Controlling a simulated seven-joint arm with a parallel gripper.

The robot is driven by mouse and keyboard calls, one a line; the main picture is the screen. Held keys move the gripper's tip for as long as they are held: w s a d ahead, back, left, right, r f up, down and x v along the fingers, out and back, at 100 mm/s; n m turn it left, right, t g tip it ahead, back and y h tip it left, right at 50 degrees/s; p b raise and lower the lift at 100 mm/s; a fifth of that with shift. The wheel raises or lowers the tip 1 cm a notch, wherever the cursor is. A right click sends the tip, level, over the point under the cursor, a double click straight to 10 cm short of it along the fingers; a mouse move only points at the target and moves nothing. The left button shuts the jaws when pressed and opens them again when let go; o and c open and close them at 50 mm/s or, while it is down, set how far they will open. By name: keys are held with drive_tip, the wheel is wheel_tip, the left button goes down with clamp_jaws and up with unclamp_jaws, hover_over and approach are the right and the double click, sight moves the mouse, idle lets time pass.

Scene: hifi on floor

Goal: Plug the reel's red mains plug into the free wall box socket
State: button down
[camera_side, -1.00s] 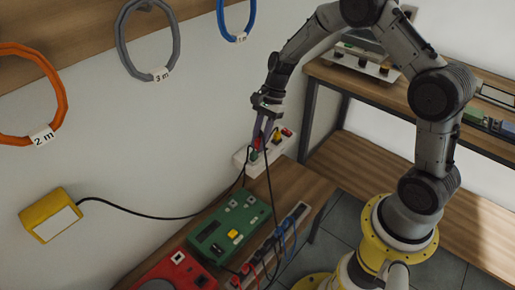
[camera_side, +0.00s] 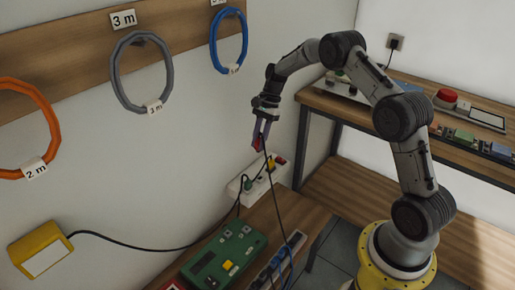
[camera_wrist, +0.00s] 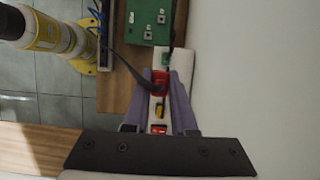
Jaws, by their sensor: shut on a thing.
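My gripper (camera_side: 259,143) is shut on the red mains plug (camera_side: 257,146) and holds it above the white wall box (camera_side: 236,186), apart from it. In the wrist view the red plug (camera_wrist: 160,80) sits between the purple fingers of my gripper (camera_wrist: 160,78), in front of the box (camera_wrist: 184,55). A dark cable hangs from the plug. A green plug (camera_side: 248,184) and a yellow plug (camera_side: 271,165) stand on the box, with a red part (camera_side: 281,160) at its far end. The free socket is not clearly visible; the held plug covers the middle of the box in the wrist view.
A green unit (camera_side: 222,255) lies on the wooden bench below the box, beside a power strip (camera_side: 272,268) with several leads. A yellow box (camera_side: 41,250) on the left trails a black cable. Orange, grey and blue cable coils hang on the wall.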

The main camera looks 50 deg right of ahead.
drive_tip(key=d+f, duration=0.1)
drive_tip(key=f, duration=0.4)
drive_tip(key=w+d+f, duration=0.1)
drive_tip(key=f, duration=0.4)
drive_tip(key=d+f, duration=0.1)
drive_tip(key=f, duration=0.3)
drive_tip(key=shift+w+f, duration=0.35)
drive_tip(key=shift+f, duration=0.05)
drive_tip(key=shift+f, duration=1)
idle(3.5)
idle(0.3)
drive_tip(key=c, duration=0.7)
unclamp_jaws()
drive_tip(key=shift+o, duration=0.2)
